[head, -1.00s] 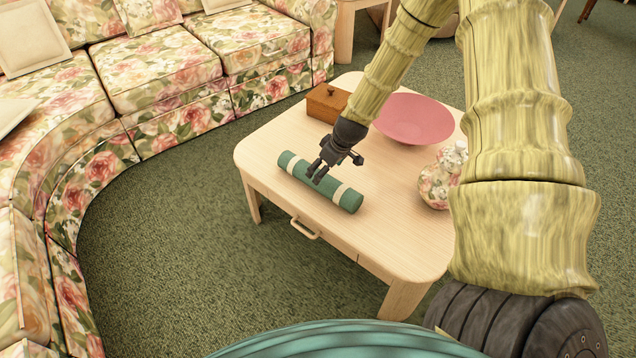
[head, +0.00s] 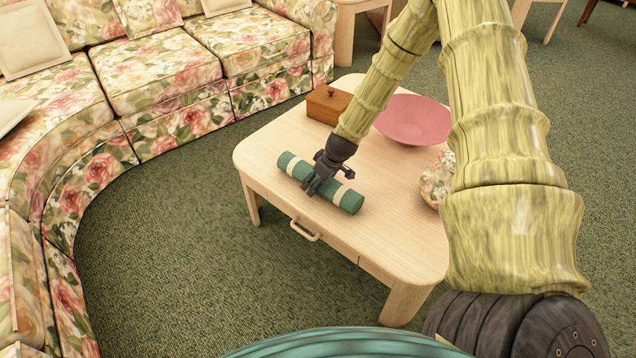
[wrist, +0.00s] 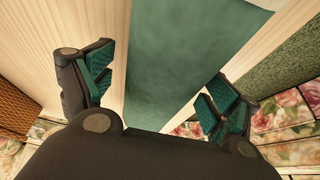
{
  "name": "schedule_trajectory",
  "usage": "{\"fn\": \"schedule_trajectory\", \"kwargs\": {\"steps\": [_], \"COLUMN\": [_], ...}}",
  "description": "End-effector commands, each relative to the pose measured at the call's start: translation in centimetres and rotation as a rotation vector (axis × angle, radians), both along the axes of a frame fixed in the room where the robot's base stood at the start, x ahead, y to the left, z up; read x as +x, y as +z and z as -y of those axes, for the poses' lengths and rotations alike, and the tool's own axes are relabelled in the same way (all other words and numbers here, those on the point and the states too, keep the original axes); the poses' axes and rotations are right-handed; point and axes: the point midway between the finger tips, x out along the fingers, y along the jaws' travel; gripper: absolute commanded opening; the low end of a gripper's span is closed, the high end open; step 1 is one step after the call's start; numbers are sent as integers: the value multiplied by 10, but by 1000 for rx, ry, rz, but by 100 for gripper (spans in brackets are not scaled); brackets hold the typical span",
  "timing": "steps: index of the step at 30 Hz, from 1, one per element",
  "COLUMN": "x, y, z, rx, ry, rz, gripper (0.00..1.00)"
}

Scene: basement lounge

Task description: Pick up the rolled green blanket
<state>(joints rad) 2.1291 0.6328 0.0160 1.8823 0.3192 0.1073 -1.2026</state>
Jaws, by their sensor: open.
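The rolled green blanket (head: 345,198) with two cream bands lies on the wooden coffee table (head: 400,240), along its near left side. My gripper (head: 312,190) is over the middle of the roll, and its fingers hide part of it. In the wrist view the green blanket (wrist: 185,60) fills the space between the two fingers of my gripper (wrist: 155,90). The fingers are spread apart, one on each side of the roll. I cannot tell whether they touch it.
A wooden box (head: 327,104), a pink bowl (head: 413,120) and a floral vase (head: 437,182) stand on the table. The table has a drawer handle (head: 306,231) at the front. A floral sofa (head: 160,75) curves along the left. Green carpet lies between them.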

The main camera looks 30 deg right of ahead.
Motion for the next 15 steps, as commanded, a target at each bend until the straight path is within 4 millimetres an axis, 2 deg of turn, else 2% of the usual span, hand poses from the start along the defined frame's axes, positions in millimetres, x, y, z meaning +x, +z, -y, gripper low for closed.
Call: {"fn": "schedule_trajectory", "kwargs": {"steps": [2, 3, 12, 15], "x": [0, 0, 0, 0], "y": [1, 1, 1, 1], "z": [0, 0, 0, 0], "rx": [0, 0, 0, 0], "ry": [0, 0, 0, 0], "rz": [0, 0, 0, 1], "gripper": [89, 85, 32, 32]}}
